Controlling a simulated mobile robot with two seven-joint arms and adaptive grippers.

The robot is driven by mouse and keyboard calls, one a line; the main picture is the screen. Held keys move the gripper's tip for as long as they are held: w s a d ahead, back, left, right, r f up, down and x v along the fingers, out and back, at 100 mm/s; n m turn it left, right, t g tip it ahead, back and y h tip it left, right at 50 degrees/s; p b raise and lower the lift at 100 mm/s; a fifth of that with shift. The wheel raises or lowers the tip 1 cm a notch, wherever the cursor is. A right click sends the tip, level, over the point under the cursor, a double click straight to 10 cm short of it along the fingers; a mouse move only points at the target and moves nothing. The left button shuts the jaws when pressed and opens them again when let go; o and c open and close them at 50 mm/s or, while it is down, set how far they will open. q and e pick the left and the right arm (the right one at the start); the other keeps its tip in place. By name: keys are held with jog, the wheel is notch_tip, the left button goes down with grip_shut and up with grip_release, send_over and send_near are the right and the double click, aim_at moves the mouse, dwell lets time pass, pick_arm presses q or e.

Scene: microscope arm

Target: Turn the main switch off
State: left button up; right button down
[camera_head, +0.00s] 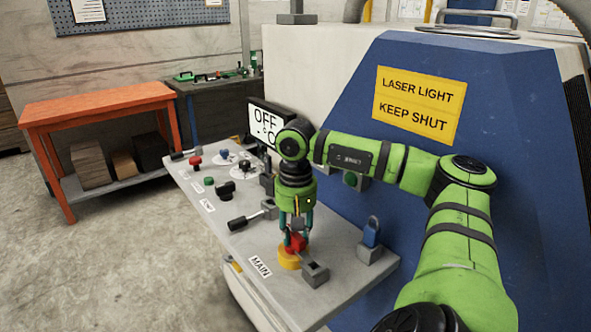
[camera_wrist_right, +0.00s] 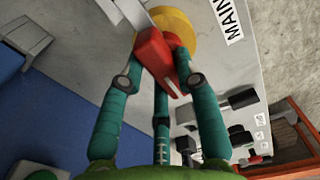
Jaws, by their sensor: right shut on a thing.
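The main switch has a red handle (camera_head: 298,243) on a round yellow base (camera_head: 287,262), beside the MAIN label (camera_head: 260,266) near the panel's front end. My right gripper (camera_head: 296,234) points down at it and its teal fingers are shut on the red handle. In the right wrist view the red handle (camera_wrist_right: 153,58) lies between the fingers (camera_wrist_right: 160,75), with the yellow base (camera_wrist_right: 180,27) behind it. The handle's exact turn is hard to tell, as the fingers cover part of it. A screen (camera_head: 264,122) reads OFF, partly hidden by my arm. My left gripper is out of view.
The grey panel (camera_head: 213,228) carries several knobs and a black-handled lever (camera_head: 250,217). A grey block (camera_head: 314,274) stands close beside the switch, and a blue padlock (camera_head: 371,232) farther right. The blue machine wall (camera_head: 500,110) rises behind my right arm. Floor is clear left.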

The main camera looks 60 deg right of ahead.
jog(key=shift+n, duration=0.4)
jog(key=c, duration=0.9)
grip_release()
jog(key=shift+r, duration=3.75)
